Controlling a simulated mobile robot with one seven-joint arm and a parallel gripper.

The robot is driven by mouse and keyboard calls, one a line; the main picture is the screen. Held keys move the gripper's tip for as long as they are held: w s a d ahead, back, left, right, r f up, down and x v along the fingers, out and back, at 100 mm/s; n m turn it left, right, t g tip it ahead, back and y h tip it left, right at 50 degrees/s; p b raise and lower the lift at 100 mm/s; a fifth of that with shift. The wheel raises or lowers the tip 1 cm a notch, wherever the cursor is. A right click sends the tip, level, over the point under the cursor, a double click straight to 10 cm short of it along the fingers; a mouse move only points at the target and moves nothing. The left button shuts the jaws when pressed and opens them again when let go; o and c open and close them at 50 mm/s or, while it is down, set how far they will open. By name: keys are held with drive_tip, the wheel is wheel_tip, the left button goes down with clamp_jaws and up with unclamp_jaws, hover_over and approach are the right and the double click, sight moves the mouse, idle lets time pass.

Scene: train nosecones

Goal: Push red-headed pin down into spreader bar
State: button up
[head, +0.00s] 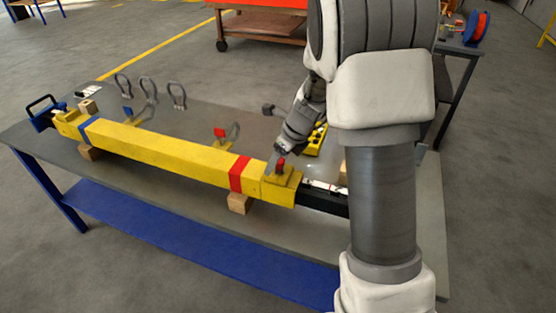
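The yellow spreader bar (170,148) lies across the table on wooden blocks, with a blue band near its left end and a red band near its right end. The red-headed pin (281,163) stands at the yellow block on the bar's right end, with its red head showing above the top. My gripper (275,160) is right at the red head, coming down from the upper right. The fingers are small and partly hidden, so I cannot tell if they touch or grip the head. The pin's shaft is hidden.
Several grey shackles (148,88) stand on the table behind the bar, some with red or blue parts. A yellow device (316,140) lies behind my gripper. A black bar (325,198) extends from the right end. The table's front right (290,240) is clear.

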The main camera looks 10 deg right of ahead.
drive_tip(key=p+v, duration=0.2)
drive_tip(key=v, duration=1.5)
drive_tip(key=shift+r+p, duration=0.2)
drive_tip(key=shift+p, duration=0.2)
drive_tip(key=s+a+r+n+t+h, duration=0.1)
drive_tip(key=s+a+r+n, duration=0.1)
drive_tip(key=s+n, duration=0.9)
drive_tip(key=s+a+r+n+t+h, duration=0.1)
drive_tip(key=s+a+r+n+h, duration=0.1)
drive_tip(key=s+n, duration=0.9)
drive_tip(key=r+n, duration=0.1)
drive_tip(key=n, duration=0.4)
drive_tip(key=shift+s+r+n, duration=0.2)
drive_tip(key=shift+s+n, duration=0.15)
drive_tip(key=shift+n, duration=0.05)
